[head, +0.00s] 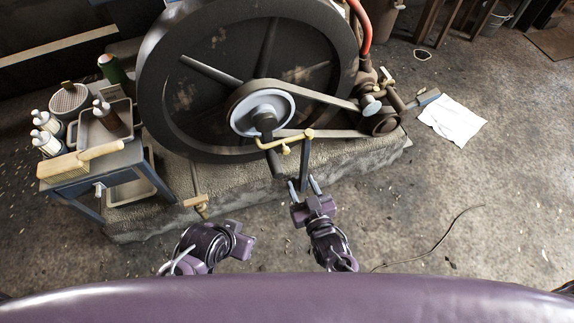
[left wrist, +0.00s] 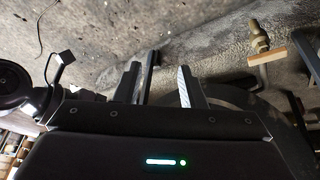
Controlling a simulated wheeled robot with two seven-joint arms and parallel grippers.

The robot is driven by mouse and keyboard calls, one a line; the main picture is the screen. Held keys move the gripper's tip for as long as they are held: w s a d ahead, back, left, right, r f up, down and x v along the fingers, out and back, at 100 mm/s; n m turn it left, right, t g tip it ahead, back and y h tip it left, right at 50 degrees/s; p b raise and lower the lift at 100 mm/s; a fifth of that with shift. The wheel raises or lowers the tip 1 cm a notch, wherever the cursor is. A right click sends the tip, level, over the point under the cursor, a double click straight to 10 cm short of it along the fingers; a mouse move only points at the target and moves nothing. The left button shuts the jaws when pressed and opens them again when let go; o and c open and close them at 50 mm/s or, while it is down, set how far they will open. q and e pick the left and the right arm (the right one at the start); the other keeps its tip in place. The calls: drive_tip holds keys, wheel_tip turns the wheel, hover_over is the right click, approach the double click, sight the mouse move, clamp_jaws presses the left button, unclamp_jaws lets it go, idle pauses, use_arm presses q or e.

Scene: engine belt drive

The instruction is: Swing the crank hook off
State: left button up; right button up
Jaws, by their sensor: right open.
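The crank hook appears to be the brass-coloured bar (head: 286,141) that runs from the hub of the large flywheel (head: 160,80) to the right. A dark upright bar (head: 304,168) meets its right end. My right gripper (head: 305,187) is open, with its two fingers apart on either side of the lower end of the dark bar; contact cannot be told. My left gripper (head: 246,244) is low and to the left, away from the hook. In the left wrist view, the left gripper's fingers (left wrist: 166,84) are apart with nothing between them.
A drive belt (head: 315,98) runs from the pale hub pulley to a small pulley (head: 381,123). A brass fitting (head: 198,205) sits at the stone base's front edge. A cart (head: 80,178) with bottles and a tray stands left. The floor at right is mostly clear, with a paper sheet (head: 452,120).

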sight(286, 153)
drive_tip(key=shift+t+y, duration=0.3)
drive_tip(key=shift+t, duration=0.6)
drive_tip(key=b+x, duration=0.1)
drive_tip(key=x, duration=0.2)
drive_tip(key=r+b+x, duration=0.1)
drive_tip(key=x, duration=0.2)
drive_tip(key=a+r+b+x, duration=0.1)
drive_tip(key=x, duration=0.3)
drive_tip(key=shift+s+b, duration=0.2)
drive_tip(key=shift+b, duration=0.1)
use_arm(q)
drive_tip(key=shift+w+d+r+m+t+h, duration=0.15)
drive_tip(key=shift+w+d+r+t+h, duration=0.15)
drive_tip(key=shift+d+r, duration=0.3)
drive_tip(key=shift+w+d+r+m+t+h, duration=0.2)
drive_tip(key=shift+w+d+r+t, duration=0.25)
drive_tip(key=shift+d, duration=0.2)
use_arm(e)
clamp_jaws()
